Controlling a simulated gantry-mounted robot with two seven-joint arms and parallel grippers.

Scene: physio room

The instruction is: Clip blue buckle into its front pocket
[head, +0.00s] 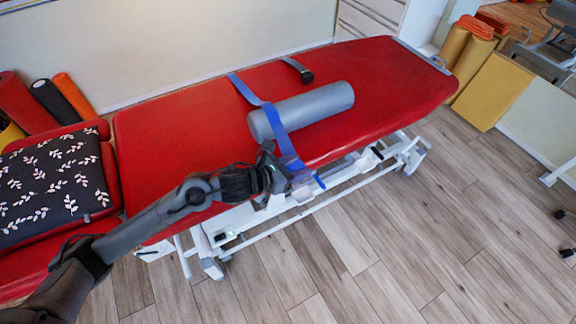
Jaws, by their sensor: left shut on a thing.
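A blue strap (243,88) runs across the red treatment table (398,75) and over a grey roll (325,103), down to the table's front edge. My left gripper (296,180) is at that front edge, shut on the strap's lower end, where the blue buckle is. The buckle itself is mostly hidden by the fingers. A short blue piece (318,181) shows just right of the fingers. The front pocket cannot be made out clearly; the gripper covers that part of the edge. My right gripper is not in view.
A grey strap with a black buckle (306,76) lies behind the roll. A dark leaf-patterned cushion (55,185) lies at the left. The table's white frame (300,212) stands below the gripper. The wooden floor (420,235) in front is clear.

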